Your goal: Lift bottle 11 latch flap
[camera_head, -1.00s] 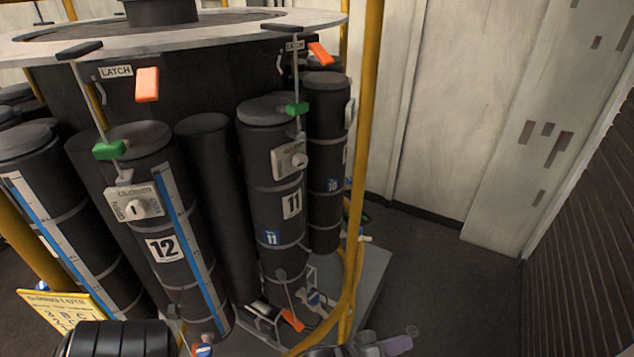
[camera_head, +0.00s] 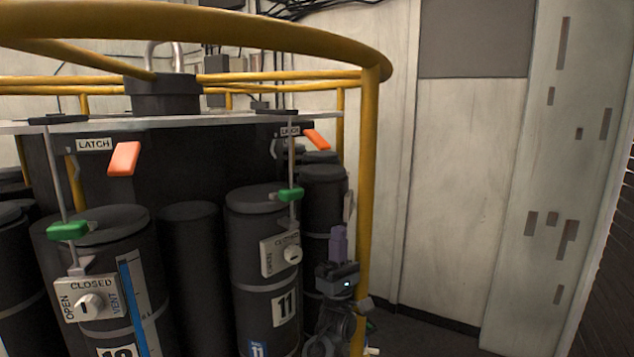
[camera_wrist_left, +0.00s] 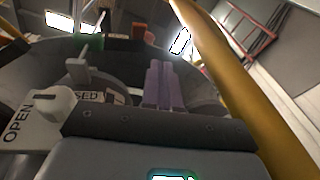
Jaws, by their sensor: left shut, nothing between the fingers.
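Bottle 11 (camera_head: 265,225) is a dark cylinder with a white 11 label, standing right of centre in the head view. Above it, under the rim of the round plate, an orange latch flap (camera_head: 317,139) sticks out beside a small LATCH label (camera_head: 290,131). My left gripper (camera_head: 338,243) has purple fingers, shut and empty, pointing up. It is to the right of bottle 11 and below the flap, apart from it. My right gripper is not in view.
A yellow post (camera_head: 368,200) and rail stand close right of my left gripper. A green clamp (camera_head: 291,194) on a rod and a valve plate (camera_head: 280,255) are at bottle 11's top. Another bottle (camera_head: 325,200) stands behind. Bottle 12's orange flap (camera_head: 125,158) is at left.

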